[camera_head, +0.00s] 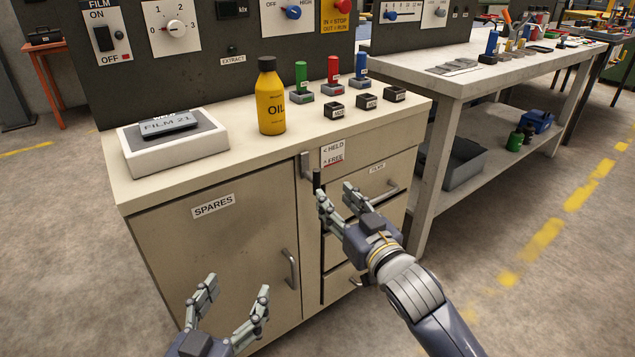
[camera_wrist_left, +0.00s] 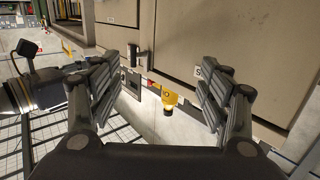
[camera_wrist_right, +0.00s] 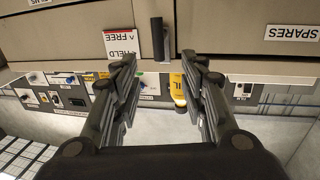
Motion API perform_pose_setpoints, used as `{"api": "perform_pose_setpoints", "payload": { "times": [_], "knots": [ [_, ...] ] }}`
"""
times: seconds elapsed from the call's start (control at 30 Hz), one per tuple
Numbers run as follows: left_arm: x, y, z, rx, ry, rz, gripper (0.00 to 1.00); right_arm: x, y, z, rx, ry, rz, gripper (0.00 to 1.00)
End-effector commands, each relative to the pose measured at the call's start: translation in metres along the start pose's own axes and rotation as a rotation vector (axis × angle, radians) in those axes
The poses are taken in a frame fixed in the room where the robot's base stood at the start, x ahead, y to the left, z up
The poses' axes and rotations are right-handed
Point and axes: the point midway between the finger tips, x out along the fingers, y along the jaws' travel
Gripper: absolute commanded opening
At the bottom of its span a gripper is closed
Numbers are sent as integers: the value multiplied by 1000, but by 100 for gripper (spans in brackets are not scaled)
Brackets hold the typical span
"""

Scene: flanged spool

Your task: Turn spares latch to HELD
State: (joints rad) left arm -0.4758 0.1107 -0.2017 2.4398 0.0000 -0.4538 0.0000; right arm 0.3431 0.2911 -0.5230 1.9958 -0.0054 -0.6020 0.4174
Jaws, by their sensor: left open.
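The spares latch (camera_head: 317,181) is a dark handle beside a metal plate at the right edge of the SPARES door (camera_head: 225,245). Its handle looks upright. A label (camera_head: 333,154) beside it reads HELD with a left arrow and FREE with an up arrow. The right wrist view shows the latch handle (camera_wrist_right: 157,40) upside down, beyond the fingertips. My right gripper (camera_head: 337,195) is open, just below and right of the handle, with nothing visible between its fingers. My left gripper (camera_head: 237,288) is open and empty in front of the lower SPARES door.
The door handle (camera_head: 290,269) sticks out at the lower right of the door. Drawers with handles (camera_head: 378,190) lie right of the latch. A yellow oil bottle (camera_head: 271,105), a film box (camera_head: 172,148) and small coloured-handled items stand on the counter above.

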Motion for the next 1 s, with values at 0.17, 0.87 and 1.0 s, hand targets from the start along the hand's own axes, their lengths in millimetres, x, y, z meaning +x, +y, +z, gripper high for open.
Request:
{"api": "perform_pose_setpoints", "payload": {
  "times": [0.17,0.87,1.0],
  "knots": [
    [0,2,-13,-1,61,4,70,10,0,-2,-1,5,-1,40],
    [-29,14,-112,-18,612,33,70,95,-1,-1,0,4,-2,40],
    [-36,15,-122,-20,674,36,70,103,-1,-2,0,4,-2,40]
  ]
}}
